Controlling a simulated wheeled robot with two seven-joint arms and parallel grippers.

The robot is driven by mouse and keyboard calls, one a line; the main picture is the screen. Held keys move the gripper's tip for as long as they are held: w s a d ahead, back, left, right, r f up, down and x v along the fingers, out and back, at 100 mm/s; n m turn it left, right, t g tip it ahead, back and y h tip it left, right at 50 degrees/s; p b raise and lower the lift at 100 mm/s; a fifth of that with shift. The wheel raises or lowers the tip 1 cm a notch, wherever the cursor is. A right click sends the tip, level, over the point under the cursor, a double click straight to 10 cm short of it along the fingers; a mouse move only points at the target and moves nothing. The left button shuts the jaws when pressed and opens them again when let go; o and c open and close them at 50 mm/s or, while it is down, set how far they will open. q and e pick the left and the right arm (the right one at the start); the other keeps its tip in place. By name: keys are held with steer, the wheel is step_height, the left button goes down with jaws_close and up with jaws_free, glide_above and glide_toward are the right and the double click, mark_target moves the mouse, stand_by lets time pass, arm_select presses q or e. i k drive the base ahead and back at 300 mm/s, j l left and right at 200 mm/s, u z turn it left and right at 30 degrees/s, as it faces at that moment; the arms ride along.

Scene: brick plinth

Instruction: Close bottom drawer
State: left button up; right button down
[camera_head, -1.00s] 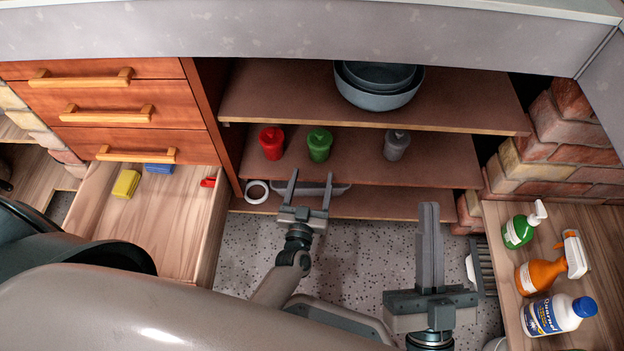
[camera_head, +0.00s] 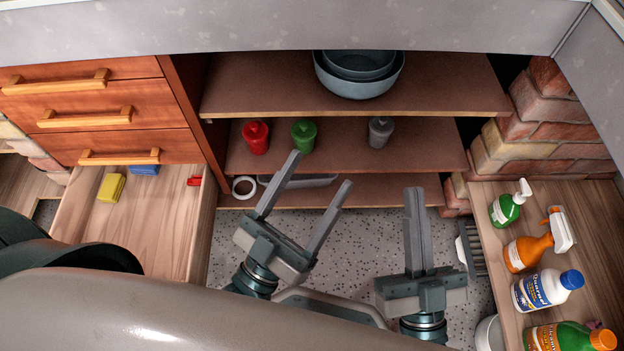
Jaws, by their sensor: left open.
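The bottom drawer (camera_head: 165,225) is pulled out at the lower left, below three shut wooden drawers. Its light wood interior holds a yellow sponge (camera_head: 111,187), a blue item (camera_head: 145,170) and a small red item (camera_head: 194,181). My own body hides its front end. My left gripper (camera_head: 312,188) is open and empty, right of the drawer and in front of the shelves, not touching the drawer. My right gripper (camera_head: 415,190) has its fingers together with nothing seen between them, farther right above the speckled floor.
Open shelves (camera_head: 350,160) stand at the back with jars and bowls (camera_head: 358,75).

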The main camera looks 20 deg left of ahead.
mark_target(166, 222)
steer(key=u, duration=2.65)
